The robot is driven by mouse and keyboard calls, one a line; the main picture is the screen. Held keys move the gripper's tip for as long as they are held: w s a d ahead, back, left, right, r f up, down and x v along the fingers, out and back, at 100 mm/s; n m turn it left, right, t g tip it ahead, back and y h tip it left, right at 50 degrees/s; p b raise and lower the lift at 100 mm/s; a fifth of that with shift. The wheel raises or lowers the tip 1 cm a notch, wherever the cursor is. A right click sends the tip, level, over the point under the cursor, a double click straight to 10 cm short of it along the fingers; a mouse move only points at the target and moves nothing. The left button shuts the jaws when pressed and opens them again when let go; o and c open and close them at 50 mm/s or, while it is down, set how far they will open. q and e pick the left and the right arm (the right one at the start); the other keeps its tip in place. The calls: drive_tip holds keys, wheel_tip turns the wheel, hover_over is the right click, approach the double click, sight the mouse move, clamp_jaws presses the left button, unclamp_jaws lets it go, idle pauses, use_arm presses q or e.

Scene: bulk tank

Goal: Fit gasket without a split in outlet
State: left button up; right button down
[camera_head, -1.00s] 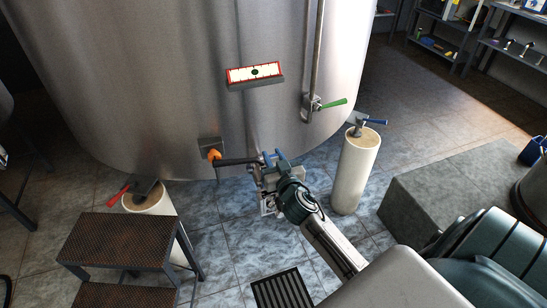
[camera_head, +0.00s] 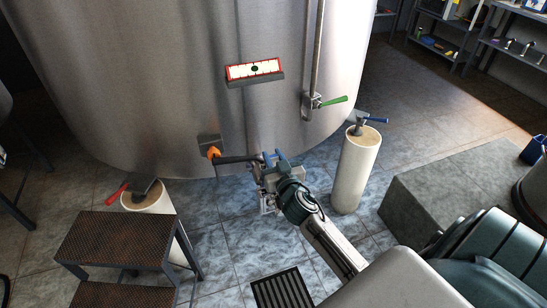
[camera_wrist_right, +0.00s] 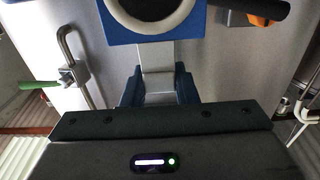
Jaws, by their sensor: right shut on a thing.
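My right gripper (camera_head: 272,168) is close against the lower front of the steel tank (camera_head: 190,80). In the right wrist view its blue fingers (camera_wrist_right: 158,88) are shut on a blue square piece (camera_wrist_right: 117,24) that carries a pale ring (camera_wrist_right: 186,22) around a dark round middle, cut by the top edge. The ring looks like a gasket; I see no split in the part that shows. I cannot make out the outlet or whether the ring touches it. An orange hub (camera_head: 214,153) with a dark bar (camera_head: 238,159) lies left of the gripper. My left gripper is not in view.
A white post (camera_head: 355,175) with a blue-handled tool stands right of my gripper, and another (camera_head: 150,200) with a red-handled piece stands left. A green-handled valve (camera_head: 325,102) is on the tank. Steps (camera_head: 125,238) stand at lower left, a grey block (camera_head: 440,190) at right.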

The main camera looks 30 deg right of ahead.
use_arm(q)
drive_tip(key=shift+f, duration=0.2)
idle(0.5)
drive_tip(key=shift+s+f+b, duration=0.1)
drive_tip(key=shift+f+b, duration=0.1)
drive_tip(key=shift+b, duration=0.2)
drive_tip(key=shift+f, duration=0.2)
idle(0.4)
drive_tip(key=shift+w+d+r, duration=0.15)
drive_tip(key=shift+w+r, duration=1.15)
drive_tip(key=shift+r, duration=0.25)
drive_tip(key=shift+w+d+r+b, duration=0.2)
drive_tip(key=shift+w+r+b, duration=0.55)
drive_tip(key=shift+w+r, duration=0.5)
use_arm(e)
drive_tip(key=shift+f, duration=0.6)
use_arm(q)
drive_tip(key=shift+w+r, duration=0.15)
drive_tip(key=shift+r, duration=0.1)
use_arm(e)
drive_tip(key=shift+f, duration=0.1)
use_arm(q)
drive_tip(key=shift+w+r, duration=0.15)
